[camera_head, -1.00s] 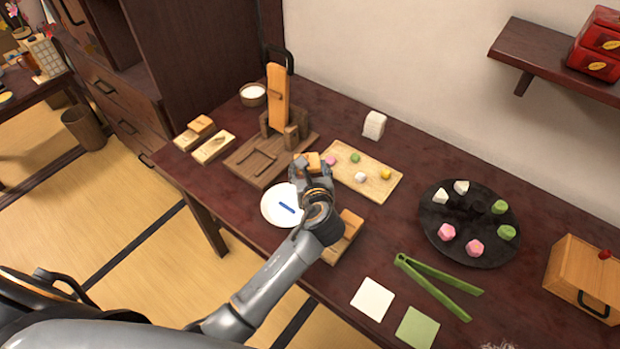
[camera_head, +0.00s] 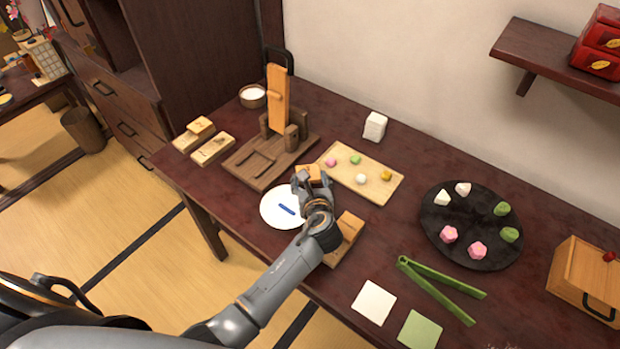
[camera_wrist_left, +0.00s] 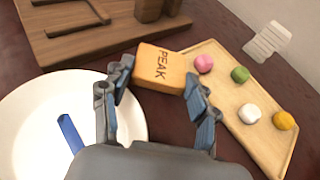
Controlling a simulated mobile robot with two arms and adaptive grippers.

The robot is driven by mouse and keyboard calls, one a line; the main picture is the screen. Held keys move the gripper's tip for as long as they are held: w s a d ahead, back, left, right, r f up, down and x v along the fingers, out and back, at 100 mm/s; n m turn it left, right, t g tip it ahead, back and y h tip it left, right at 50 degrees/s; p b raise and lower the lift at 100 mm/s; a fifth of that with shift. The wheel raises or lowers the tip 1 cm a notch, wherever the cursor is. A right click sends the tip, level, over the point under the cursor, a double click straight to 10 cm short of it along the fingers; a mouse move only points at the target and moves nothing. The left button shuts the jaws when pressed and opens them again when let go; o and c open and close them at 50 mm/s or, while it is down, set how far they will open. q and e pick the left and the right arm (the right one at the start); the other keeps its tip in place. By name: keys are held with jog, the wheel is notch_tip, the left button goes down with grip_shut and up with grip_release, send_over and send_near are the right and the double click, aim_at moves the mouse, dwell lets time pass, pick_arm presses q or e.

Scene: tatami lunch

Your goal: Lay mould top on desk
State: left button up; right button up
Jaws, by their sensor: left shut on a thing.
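My left gripper (camera_head: 306,182) is shut on a small wooden block, the mould top (camera_head: 312,172). In the left wrist view the mould top (camera_wrist_left: 160,68) is a tan block marked "PEAK", held between the two fingers (camera_wrist_left: 156,88). It is over the dark desk (camera_head: 440,165), in the gap between the white plate and the pale wooden tray. I cannot tell whether its underside touches the desk. Another wooden mould (camera_head: 346,238) lies right of my forearm, partly hidden by it. My right gripper is out of view.
The white plate (camera_head: 271,213) with a blue strip is left of the gripper. The pale tray (camera_head: 378,193) with coloured sweets is right. A wooden press (camera_head: 262,182) stands behind. Green tongs (camera_head: 440,285) and a dark round plate (camera_head: 470,205) lie farther right.

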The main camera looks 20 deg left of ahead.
pick_arm(q)
jog(key=shift+f, duration=0.25)
jog(key=o, duration=1)
jog(key=shift+s+f, duration=0.1)
jog(key=shift+f, duration=0.05)
jog(key=shift+o, duration=0.2)
jog(key=v, duration=0.4)
jog(key=r+v, duration=0.1)
jog(key=v, duration=0.3)
jog(key=p+v, duration=0.1)
jog(key=v, duration=0.3)
jog(key=shift+r, duration=0.25)
